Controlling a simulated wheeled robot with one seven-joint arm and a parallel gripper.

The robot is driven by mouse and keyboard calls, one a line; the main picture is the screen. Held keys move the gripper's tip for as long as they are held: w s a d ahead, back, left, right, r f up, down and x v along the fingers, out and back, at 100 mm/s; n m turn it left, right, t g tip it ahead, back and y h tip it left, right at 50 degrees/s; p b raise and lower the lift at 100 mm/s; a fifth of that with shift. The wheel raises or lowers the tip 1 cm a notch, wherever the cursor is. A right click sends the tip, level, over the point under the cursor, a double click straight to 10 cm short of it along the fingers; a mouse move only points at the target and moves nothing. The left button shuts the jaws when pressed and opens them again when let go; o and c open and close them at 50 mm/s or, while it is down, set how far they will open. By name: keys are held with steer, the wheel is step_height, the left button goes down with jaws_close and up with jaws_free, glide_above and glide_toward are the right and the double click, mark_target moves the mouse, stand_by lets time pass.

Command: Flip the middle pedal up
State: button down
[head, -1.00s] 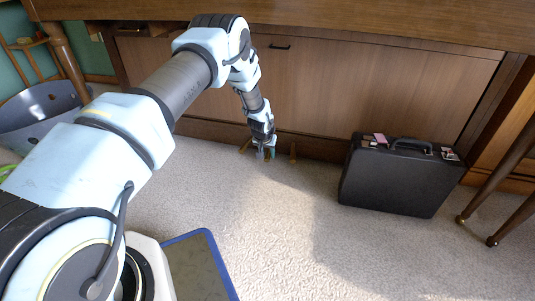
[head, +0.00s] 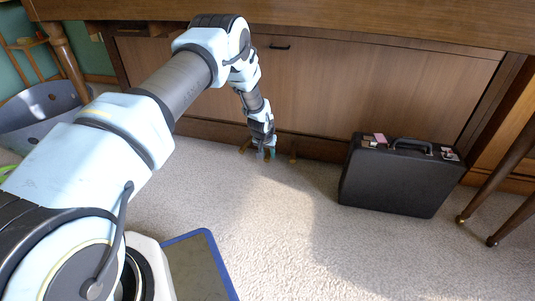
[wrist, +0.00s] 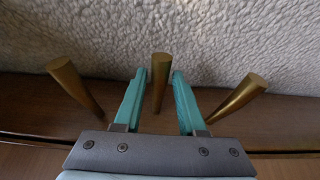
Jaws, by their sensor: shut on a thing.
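Three brass pedals stick out from the piano's wooden base. In the wrist view, the middle pedal (wrist: 159,95) stands between the two teal fingers of my gripper (wrist: 159,76). The gripper is shut on this pedal, with one finger on each side near its rounded end. The other two pedals stand outside the fingers, one on the left (wrist: 76,86) and one on the right (wrist: 238,97). In the head view, my gripper (head: 266,154) is low at the base and mostly hides the middle pedal; an outer pedal (head: 293,157) shows to its right.
A black briefcase (head: 395,182) with stickers stands on the carpet (head: 270,230) to the right of the pedals. Dark wooden legs (head: 503,180) stand at the far right. A grey bin (head: 40,115) is at the left.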

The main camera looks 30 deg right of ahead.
stand_by(0.3)
step_height(320, 180, up, 3)
steer(key=shift+f+p, duration=0.15)
steer(key=shift+p, duration=1)
steer(key=shift+f, duration=0.1)
steer(key=shift+w+d, duration=0.1)
steer(key=c, duration=0.9)
jaws_free()
steer(key=o, duration=0.4)
